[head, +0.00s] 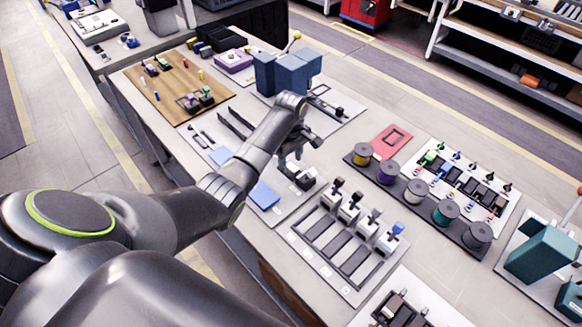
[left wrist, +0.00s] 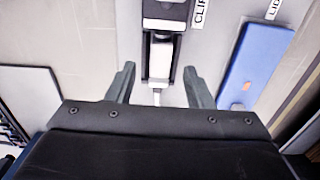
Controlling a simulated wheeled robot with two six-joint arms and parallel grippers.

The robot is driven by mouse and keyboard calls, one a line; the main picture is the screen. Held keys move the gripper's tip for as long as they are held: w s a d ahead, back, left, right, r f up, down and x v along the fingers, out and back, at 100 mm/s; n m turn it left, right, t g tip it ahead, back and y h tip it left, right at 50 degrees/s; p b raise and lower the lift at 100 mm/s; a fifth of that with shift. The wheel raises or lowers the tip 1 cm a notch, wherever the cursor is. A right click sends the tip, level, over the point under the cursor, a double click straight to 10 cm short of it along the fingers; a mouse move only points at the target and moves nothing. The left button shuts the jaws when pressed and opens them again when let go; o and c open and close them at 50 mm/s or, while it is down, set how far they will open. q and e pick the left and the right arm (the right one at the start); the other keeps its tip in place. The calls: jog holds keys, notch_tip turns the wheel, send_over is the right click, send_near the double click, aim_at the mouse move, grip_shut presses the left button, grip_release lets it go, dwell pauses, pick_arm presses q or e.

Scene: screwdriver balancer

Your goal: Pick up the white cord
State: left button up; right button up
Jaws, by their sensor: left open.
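My left gripper (head: 298,178) hangs over the grey board at the middle of the bench, with its fingers pointing down. In the left wrist view my left gripper (left wrist: 159,72) is open, with its two fingers apart. Between them shows a white piece (left wrist: 160,60) in a dark holder, near a label that reads CLIP. A thin white strip (left wrist: 157,98), which looks like the white cord, runs from it toward my wrist. Nothing is visibly gripped. In the head view I cannot make out the cord. My right gripper is not in view.
A blue lid-like plate (left wrist: 255,65) lies right of the fingers in the wrist view. In the head view, blue blocks (head: 287,72) stand behind my arm. A rack of spools (head: 415,192) and a slotted board (head: 340,245) lie to the right.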

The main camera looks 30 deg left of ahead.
pick_arm(q)
notch_tip(320, 180, down, 2)
jog(key=shift+f, duration=0.1)
grip_shut()
dwell(0.4)
